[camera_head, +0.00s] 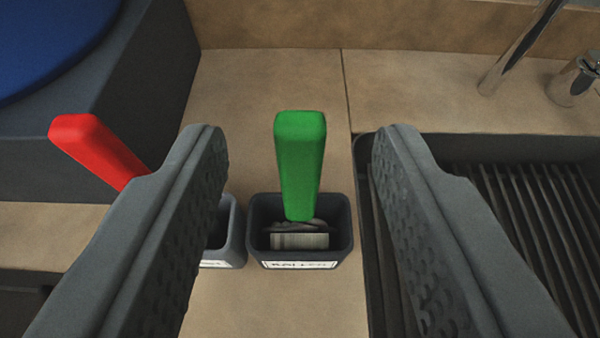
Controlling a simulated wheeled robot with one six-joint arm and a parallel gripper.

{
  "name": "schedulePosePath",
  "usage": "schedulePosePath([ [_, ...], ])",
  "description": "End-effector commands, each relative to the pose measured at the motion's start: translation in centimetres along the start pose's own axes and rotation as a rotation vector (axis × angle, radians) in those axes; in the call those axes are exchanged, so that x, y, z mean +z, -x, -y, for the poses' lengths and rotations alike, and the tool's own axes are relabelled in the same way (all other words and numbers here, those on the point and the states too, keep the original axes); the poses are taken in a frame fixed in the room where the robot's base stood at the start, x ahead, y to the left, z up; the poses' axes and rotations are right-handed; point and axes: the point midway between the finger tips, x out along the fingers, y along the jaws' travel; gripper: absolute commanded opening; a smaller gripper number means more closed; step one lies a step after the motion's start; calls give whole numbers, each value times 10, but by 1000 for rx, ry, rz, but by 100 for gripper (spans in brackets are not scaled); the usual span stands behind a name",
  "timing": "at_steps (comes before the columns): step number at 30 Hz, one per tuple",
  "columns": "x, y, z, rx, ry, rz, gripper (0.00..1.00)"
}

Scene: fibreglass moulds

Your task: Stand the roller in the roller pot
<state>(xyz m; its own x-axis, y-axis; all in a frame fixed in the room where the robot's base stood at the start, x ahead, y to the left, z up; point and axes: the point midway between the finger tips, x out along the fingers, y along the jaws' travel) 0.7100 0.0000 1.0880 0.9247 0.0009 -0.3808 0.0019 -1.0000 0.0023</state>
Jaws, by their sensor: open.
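A green-handled tool, apparently the roller (300,160), stands handle up in a small dark pot (340,250) with a white label whose lettering is too blurred to read surely. A pale ribbed part and some dark metal show at the handle's foot inside the pot. My gripper (298,132) is open, with one finger to each side of the green handle and clear gaps between. The fingers do not appear to touch the handle or the pot.
A red handle (98,148) leans from a grey pot (226,258) partly hidden behind my left finger. A dark block with a blue round top (40,40) stands at left. A dark ribbed basin (530,200) and metal tap (520,45) are at right. Bare counter lies behind the pots.

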Motion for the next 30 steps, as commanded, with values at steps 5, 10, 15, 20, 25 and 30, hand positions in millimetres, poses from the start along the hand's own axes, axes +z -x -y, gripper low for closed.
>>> schedulePosePath([
  [5, 0, 31, 0, 0, 0, -2, 43],
  [10, 0, 59, 0, 0, 0, -2, 43],
  [15, 0, 86, 0, 0, 0, -2, 43],
  [20, 0, 104, 0, 0, 0, -1, 43],
  [25, 0, 112, 0, 0, 0, 1, 43],
  [30, 1, 114, 0, 0, 0, 1, 43],
])
